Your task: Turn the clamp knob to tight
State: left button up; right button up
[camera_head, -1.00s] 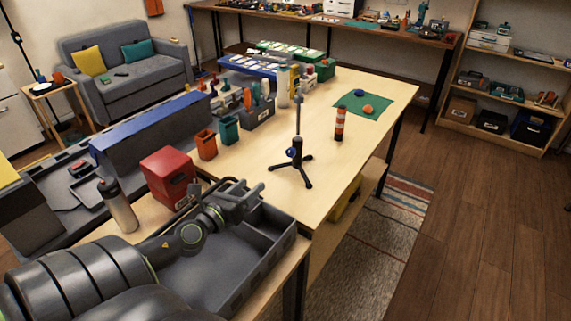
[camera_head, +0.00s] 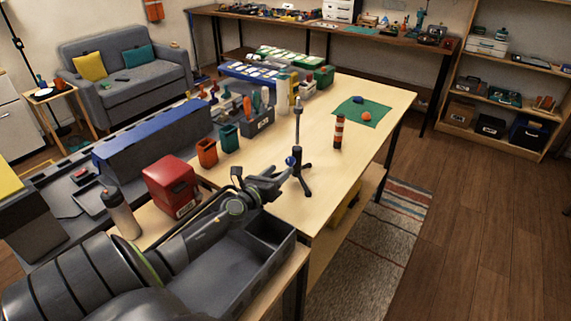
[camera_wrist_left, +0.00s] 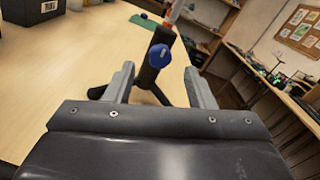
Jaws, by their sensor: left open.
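The blue clamp knob (camera_head: 290,161) sits on the side of a small black tripod stand (camera_head: 301,175) on the wooden table. In the left wrist view the knob (camera_wrist_left: 164,57) shows as a blue disc in front of the dark post (camera_wrist_left: 155,70), between and beyond the fingertips. My left gripper (camera_head: 282,177) reaches in from the left, close to the knob. Its two fingers (camera_wrist_left: 158,77) are apart with nothing between them that I can see held. The stand is upright. My right gripper is not in view.
A striped orange cylinder (camera_head: 339,132) stands right of the stand. A green mat (camera_head: 377,107) lies farther back. A red box (camera_head: 170,184), orange cup (camera_head: 206,152) and green cup (camera_head: 228,137) stand left. A grey tray (camera_head: 235,268) lies under my left arm.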

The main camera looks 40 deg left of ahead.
aim_at(288, 163)
pick_arm(q)
jog(key=shift+w+a, duration=0.15)
jog(key=shift+w, duration=0.9)
jog(key=shift+w+a, duration=0.1)
jog(key=shift+w, duration=0.95)
jog(key=c, duration=1)
jog(key=shift+o, duration=0.2)
